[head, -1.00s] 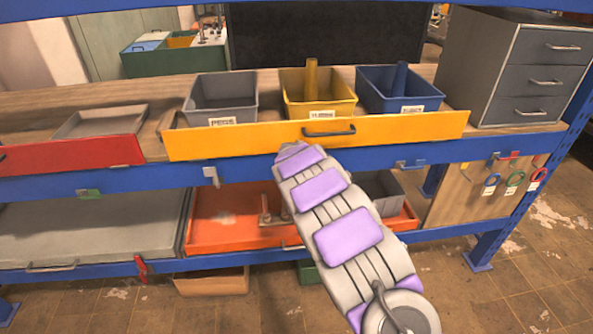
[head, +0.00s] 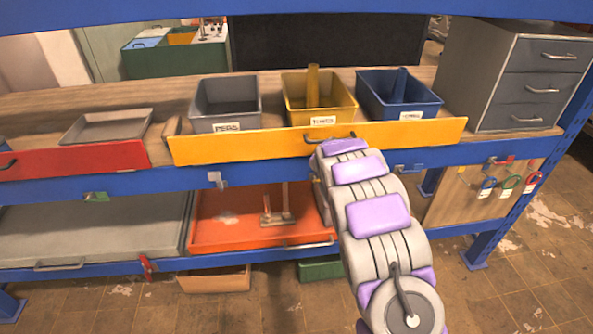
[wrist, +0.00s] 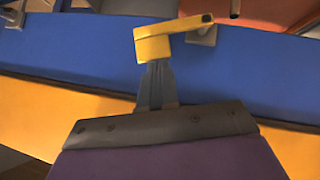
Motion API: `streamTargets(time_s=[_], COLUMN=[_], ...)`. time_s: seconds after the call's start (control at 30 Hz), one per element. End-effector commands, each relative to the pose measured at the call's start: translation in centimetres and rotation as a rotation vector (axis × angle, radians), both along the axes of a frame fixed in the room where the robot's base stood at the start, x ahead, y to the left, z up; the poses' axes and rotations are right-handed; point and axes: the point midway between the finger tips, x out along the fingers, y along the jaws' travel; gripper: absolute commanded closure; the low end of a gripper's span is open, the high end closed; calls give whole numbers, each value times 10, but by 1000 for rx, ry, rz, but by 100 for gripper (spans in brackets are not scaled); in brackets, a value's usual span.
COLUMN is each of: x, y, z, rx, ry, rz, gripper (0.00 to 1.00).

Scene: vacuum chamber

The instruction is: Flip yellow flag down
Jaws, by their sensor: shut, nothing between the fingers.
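The yellow flag (wrist: 160,45) shows in the wrist view on the blue beam (wrist: 90,50). It has a blocky end at the left and an arm reaching right to a dark tip beside a grey bracket (wrist: 205,35). My gripper (wrist: 157,72) is shut and empty, with its fingertips at the edge of the flag's blocky end. I cannot tell whether they touch it. In the head view my arm reaches to the beam below the yellow drawer front (head: 240,145) and hides the fingertips and most of the flag.
Grey (head: 225,100), yellow (head: 335,100) and blue (head: 425,100) bins stand above the yellow drawer front. Green (head: 95,197), grey (head: 217,180) and blue (head: 410,168) flags sit along the beam. An orange tray (head: 215,235) lies on the lower shelf. Hooks with rings (head: 510,182) hang at the right.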

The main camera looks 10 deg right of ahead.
Motion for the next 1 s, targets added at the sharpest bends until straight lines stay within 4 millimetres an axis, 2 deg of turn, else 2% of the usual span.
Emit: streamTargets(time_s=[1.0], x=[11], y=[-6], z=[0], rx=[189], ry=[4], rz=[5], gripper=[100])
